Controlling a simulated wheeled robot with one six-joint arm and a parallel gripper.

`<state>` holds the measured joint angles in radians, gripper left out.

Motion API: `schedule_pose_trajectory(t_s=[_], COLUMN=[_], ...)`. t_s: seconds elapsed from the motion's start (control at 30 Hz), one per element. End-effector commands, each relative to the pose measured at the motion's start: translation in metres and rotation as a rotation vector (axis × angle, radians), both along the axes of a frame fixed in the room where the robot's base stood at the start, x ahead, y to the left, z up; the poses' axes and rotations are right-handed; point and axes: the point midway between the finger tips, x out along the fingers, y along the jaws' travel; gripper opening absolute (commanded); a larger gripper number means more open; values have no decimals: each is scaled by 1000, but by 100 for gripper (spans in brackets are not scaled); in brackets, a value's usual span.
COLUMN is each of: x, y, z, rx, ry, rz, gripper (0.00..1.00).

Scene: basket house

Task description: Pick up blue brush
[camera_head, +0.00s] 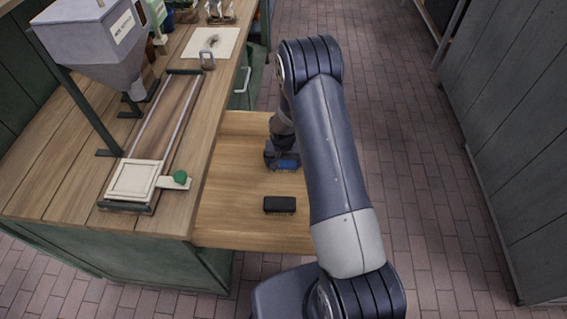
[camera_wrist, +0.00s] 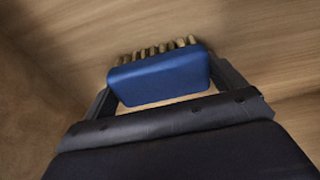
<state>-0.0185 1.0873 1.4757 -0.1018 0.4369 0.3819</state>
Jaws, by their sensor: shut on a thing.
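The blue brush (camera_wrist: 160,77) is a blue block with a row of tan bristle tufts along its far side in the wrist view. My gripper (camera_wrist: 163,88) is shut on it, with one dark finger at each end of the block. In the head view the blue brush (camera_head: 287,162) shows as a small blue patch at my gripper (camera_head: 282,160), over the lower wooden surface. My arm hides part of it. I cannot tell whether the brush touches the wood.
A black brush-like block (camera_head: 280,204) lies on the lower wooden surface (camera_head: 235,215) nearer to me. The higher workbench (camera_head: 60,180) to the left holds a grey hopper (camera_head: 95,45), a rail frame (camera_head: 160,120) and a green knob (camera_head: 181,177). A grey cabinet wall (camera_head: 510,130) stands at the right.

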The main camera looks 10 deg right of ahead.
Motion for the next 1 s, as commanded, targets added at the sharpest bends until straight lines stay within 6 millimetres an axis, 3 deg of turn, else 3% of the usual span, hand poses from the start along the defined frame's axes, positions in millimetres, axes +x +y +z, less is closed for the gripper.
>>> schedule_pose_trajectory(t_s=[0.27, 0.7, 1.0], x=[1, 1, 0], y=[0, 0, 0], z=[12, 83, 101], rx=[-1, 0, 0], ry=[-2, -3, -1], rz=[0, -1, 0], gripper=[67, 67, 67])
